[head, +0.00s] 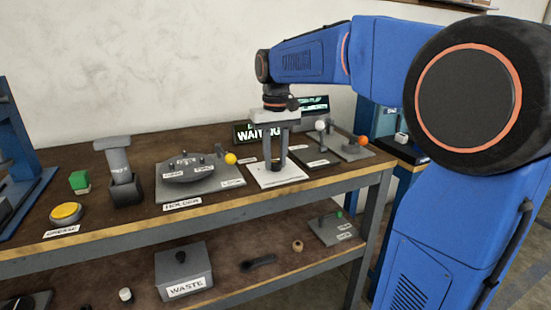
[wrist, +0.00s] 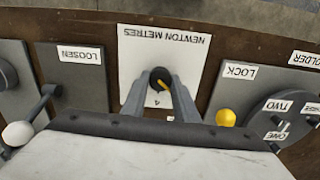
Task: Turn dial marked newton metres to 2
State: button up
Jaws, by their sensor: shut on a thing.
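The dial (wrist: 158,77) is a small black knob with a yellow pointer line. It sits on a white plate (wrist: 135,48) marked NEWTON METRES, which reads upside down in the wrist view. The same plate (head: 291,176) lies on the bench top in the head view. My gripper (wrist: 160,86) points down at the plate and is shut on the dial, with a finger on either side. It also shows in the head view (head: 276,165). The yellow line points to the lower right in the wrist view. A digit 4 shows between the fingers; other scale marks are hidden.
In the wrist view, a LOOSEN plate (wrist: 80,78) with a white-knobbed lever (wrist: 17,133) is at left. A LOCK plate (wrist: 222,95) with a yellow ball (wrist: 226,117) is at right, beside the round holder (wrist: 262,125). A dark display (head: 245,134) stands behind my gripper.

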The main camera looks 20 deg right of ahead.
aim_at(275, 162)
jog(key=shift+n, duration=0.8)
jog(key=o, duration=1.1)
jog(key=shift+c, duration=0.2)
notch_tip(275, 162, up, 17)
jog(key=shift+r, duration=0.2)
